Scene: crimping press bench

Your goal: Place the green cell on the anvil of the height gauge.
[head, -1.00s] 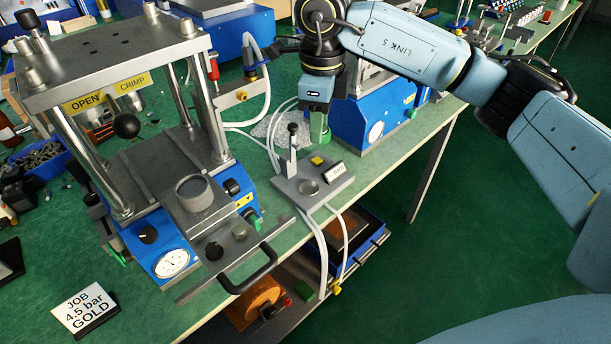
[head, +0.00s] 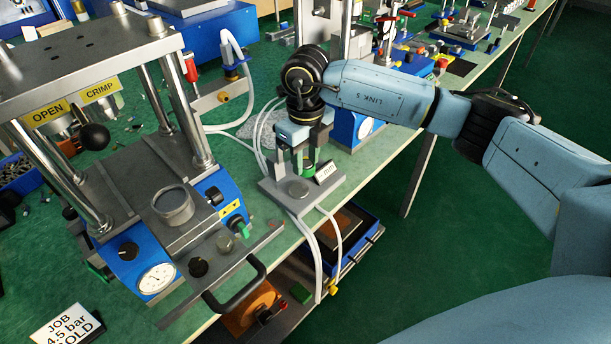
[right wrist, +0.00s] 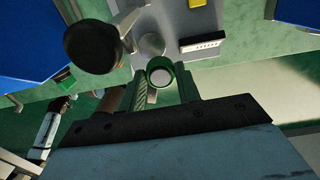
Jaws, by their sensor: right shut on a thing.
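My right gripper (head: 305,164) is shut on the green cell (right wrist: 160,72), a small upright cylinder with a pale round end. Whether the cell touches the gauge is hard to tell. The gauge's black knob (right wrist: 92,46) stands beside the anvil. My left gripper is not in view.
The crimping press (head: 130,180) with its black front handle stands left of the gauge. White hoses (head: 320,265) hang over the bench's front edge. A blue machine (head: 350,128) stands behind the gripper. The gauge's display block (head: 326,172) and yellow button (right wrist: 190,15) are close by.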

